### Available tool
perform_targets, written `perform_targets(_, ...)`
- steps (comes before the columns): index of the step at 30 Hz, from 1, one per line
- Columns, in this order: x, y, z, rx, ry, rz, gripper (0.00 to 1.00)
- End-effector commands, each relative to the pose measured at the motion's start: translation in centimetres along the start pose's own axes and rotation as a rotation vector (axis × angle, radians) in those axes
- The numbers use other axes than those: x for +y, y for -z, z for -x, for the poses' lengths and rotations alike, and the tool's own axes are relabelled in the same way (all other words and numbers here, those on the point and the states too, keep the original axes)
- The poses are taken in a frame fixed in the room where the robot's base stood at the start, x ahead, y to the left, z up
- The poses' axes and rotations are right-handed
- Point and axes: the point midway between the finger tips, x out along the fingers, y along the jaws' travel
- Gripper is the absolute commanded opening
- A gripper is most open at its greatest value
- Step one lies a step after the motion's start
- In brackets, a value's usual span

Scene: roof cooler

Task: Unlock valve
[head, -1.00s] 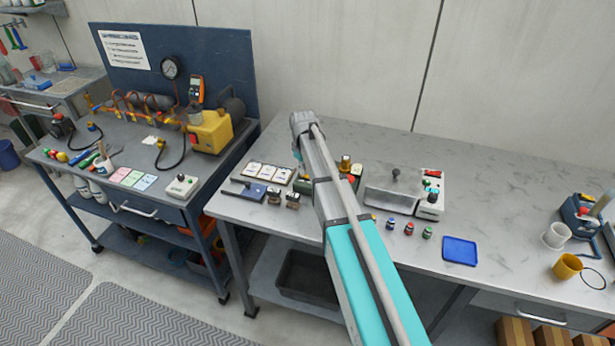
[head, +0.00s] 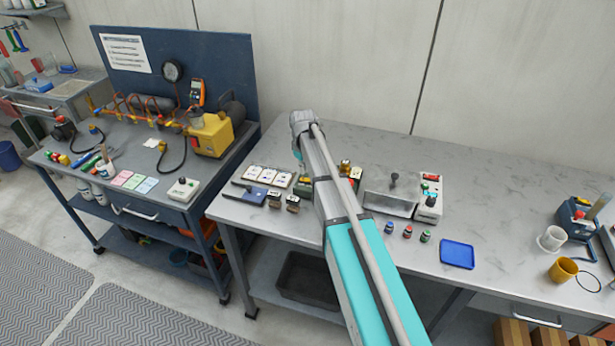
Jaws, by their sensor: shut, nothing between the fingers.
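My gripper does not show; my grey and teal arm reaches over the right bench, and its far joint hides what is below it. Small brass fittings (head: 345,167) stand on the bench just right of my arm, partly hidden by it. A copper and brass manifold (head: 140,112) with a pressure gauge (head: 172,71) behind it is on the left cart. I cannot tell which fitting is the valve, or any lock on it.
A grey control box (head: 428,203), small bottles (head: 407,232) and a blue tray (head: 457,254) stand right of my arm. A yellow pump (head: 212,134) is on the left cart (head: 72,160).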

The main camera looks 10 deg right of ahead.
Motion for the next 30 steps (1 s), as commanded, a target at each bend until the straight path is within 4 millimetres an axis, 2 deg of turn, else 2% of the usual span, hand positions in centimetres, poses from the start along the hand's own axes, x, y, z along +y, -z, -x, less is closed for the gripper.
perform_targets(21, 0.0, 0.0, 4.3, 0.000, 0.000, 0.000, 0.00)
perform_targets(30, 0.0, 0.0, 4.5, 0.000, 0.000, 0.000, 0.00)
